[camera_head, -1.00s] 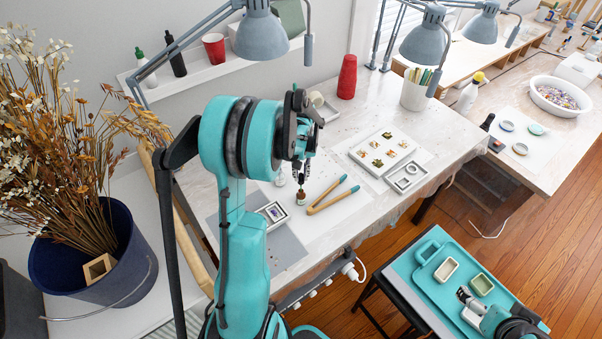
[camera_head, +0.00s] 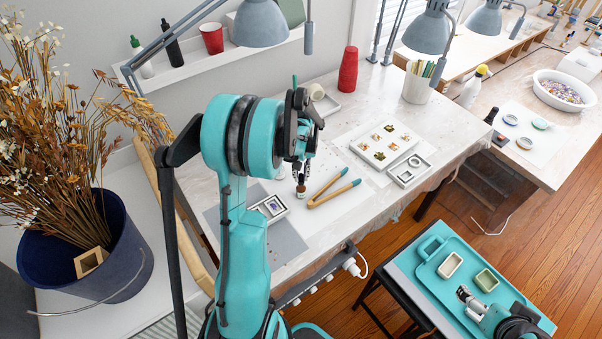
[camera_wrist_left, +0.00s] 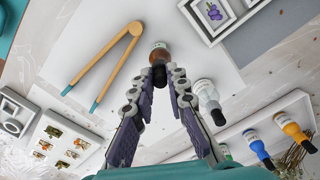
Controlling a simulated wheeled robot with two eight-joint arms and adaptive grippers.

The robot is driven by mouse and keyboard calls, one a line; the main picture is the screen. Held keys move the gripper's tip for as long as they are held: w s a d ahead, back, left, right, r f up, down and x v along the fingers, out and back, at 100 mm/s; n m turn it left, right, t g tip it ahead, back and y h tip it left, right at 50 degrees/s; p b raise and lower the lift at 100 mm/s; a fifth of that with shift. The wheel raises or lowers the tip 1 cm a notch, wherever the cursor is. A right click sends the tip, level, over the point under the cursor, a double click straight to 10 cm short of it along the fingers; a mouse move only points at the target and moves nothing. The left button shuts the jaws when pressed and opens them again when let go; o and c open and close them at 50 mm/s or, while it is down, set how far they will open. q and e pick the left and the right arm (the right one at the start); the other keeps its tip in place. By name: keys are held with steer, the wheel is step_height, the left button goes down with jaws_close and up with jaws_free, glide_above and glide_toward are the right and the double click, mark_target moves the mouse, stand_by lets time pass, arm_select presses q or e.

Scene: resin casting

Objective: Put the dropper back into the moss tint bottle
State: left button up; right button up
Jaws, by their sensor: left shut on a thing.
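My left gripper (camera_head: 300,186) points down over the worktable, and its fingertips (camera_wrist_left: 158,78) come together in the left wrist view. They are shut on a dark dropper top (camera_wrist_left: 158,68), directly above a small amber bottle (camera_wrist_left: 160,52) with a pale label. The bottle (camera_head: 301,194) stands on the white sheet. The dropper's lower part is hidden, so I cannot tell whether it is fully seated in the neck. The label is too small to read. My right gripper (camera_head: 464,293) is low at the right, by the teal tray; its fingers are too small to judge.
Wooden tongs (camera_head: 334,193) with teal tips lie right of the bottle. A small framed tray (camera_head: 272,208) lies to the left. A white tray of pieces (camera_head: 384,145) lies farther right. The teal tray (camera_head: 432,268) holds small moulds.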

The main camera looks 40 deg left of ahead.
arm_select(q)
steer(key=shift+f+b, duration=0.35)
steer(key=shift+f, duration=0.25)
steer(key=o, duration=0.8)
steer(key=shift+r, duration=0.1)
steer(key=shift+c, duration=0.2)
step_height(320, 180, up, 12)
steer(key=shift+d, duration=0.1)
